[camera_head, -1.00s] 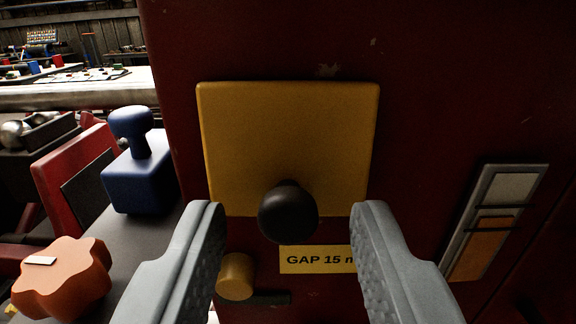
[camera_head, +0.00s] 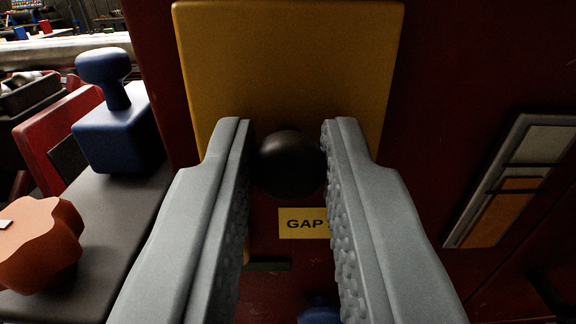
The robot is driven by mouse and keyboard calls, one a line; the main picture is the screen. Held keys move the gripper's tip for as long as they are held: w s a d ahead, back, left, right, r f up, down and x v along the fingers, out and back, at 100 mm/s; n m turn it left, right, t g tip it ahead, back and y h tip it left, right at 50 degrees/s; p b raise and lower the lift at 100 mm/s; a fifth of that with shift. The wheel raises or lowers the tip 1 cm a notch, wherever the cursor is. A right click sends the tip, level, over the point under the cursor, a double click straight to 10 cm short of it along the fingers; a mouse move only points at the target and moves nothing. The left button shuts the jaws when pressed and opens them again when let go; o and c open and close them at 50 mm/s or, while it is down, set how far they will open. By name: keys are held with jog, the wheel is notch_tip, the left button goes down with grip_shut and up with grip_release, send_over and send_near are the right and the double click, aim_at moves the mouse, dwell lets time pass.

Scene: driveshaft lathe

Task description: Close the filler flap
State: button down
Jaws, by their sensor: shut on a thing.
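The filler flap (camera_head: 287,65) is a yellow square plate on the dark red machine front, at the upper middle of the view. A round black knob (camera_head: 291,164) sits at its lower edge. My gripper (camera_head: 288,150) has its two grey fingers on either side of the knob, shut on it. The flap appears to lie near the red panel; its exact angle cannot be told from here. The fingers hide the flap's lower corners.
A sight gauge (camera_head: 514,182) is on the right. A blue block with a knob (camera_head: 117,125) and an orange lobed handwheel (camera_head: 38,245) stand on the left ledge.

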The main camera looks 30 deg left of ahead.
jog(key=shift+w+a+f+t+y, duration=0.1)
jog(key=shift+w+f+t+y, duration=0.1)
jog(key=shift+t+y, duration=0.15)
jog(key=c, duration=1.3)
grip_release()
jog(key=shift+c, duration=0.2)
jog(key=v, duration=1.7)
jog(key=shift+s+f, duration=0.15)
jog(key=shift+s, duration=0.05)
